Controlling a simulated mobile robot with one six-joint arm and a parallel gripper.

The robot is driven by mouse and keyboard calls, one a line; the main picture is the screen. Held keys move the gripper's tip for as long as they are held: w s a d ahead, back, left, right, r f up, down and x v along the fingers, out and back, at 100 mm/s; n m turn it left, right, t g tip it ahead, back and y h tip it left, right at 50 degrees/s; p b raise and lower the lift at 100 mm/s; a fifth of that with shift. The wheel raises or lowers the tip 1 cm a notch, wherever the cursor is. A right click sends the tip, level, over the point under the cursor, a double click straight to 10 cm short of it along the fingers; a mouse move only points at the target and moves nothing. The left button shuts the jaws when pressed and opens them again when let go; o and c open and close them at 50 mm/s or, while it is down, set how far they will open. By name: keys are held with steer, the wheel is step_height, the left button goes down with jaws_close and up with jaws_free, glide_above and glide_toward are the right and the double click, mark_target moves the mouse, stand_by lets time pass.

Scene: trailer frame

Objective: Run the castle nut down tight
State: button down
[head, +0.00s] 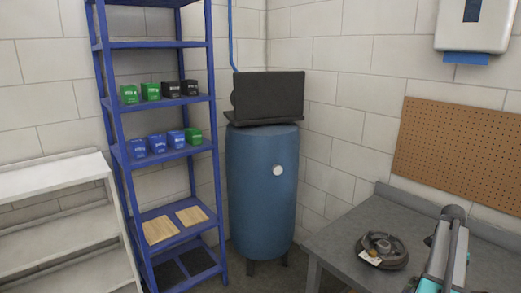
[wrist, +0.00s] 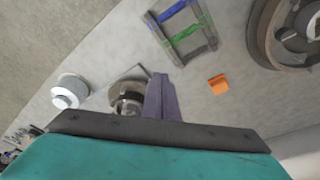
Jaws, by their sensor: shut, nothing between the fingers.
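In the wrist view, my gripper (wrist: 158,80) shows its narrow purple-grey fingers shut together, with nothing visible between them. A round metal part with a dark band (wrist: 128,99) stands just left of the fingers, partly hidden by my gripper's body. I cannot tell whether it carries the castle nut, and I cannot make out the nut elsewhere. A dark brake drum or hub (wrist: 268,42) lies at the upper right of the wrist view. A similar round hub also shows on the workbench in the head view (head: 383,252), with a pale tag on its edge.
The wrist view also shows a white-topped cylinder (wrist: 68,91), an orange block (wrist: 219,84) and a small frame with green and blue bars (wrist: 184,30). In the head view, a grey workbench (head: 335,237) stands at right, a blue tank (head: 262,185) and blue shelves (head: 165,100) behind.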

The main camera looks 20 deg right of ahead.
steer(key=s+d+r+m, duration=0.3)
steer(key=s+d+r, duration=0.1)
steer(key=s+d, duration=0.3)
steer(key=s, duration=0.2)
steer(key=shift+s+d+r+g, duration=0.25)
steer(key=shift+s+d+g, duration=0.05)
steer(key=shift+s+d, duration=0.1)
steer(key=shift+f, duration=0.1)
steer(key=shift+f+b, duration=1.6)
steer(key=shift+f, duration=1.8)
steer(key=shift+d, duration=0.35)
steer(key=shift+w+d, duration=0.35)
steer(key=shift+w, duration=0.3)
steer(key=shift+w+d+b, duration=0.3)
steer(key=shift+w+d, duration=0.05)
steer(key=shift+d, duration=0.1)
steer(key=shift+w+a, duration=0.2)
steer(key=shift+w, duration=0.15)
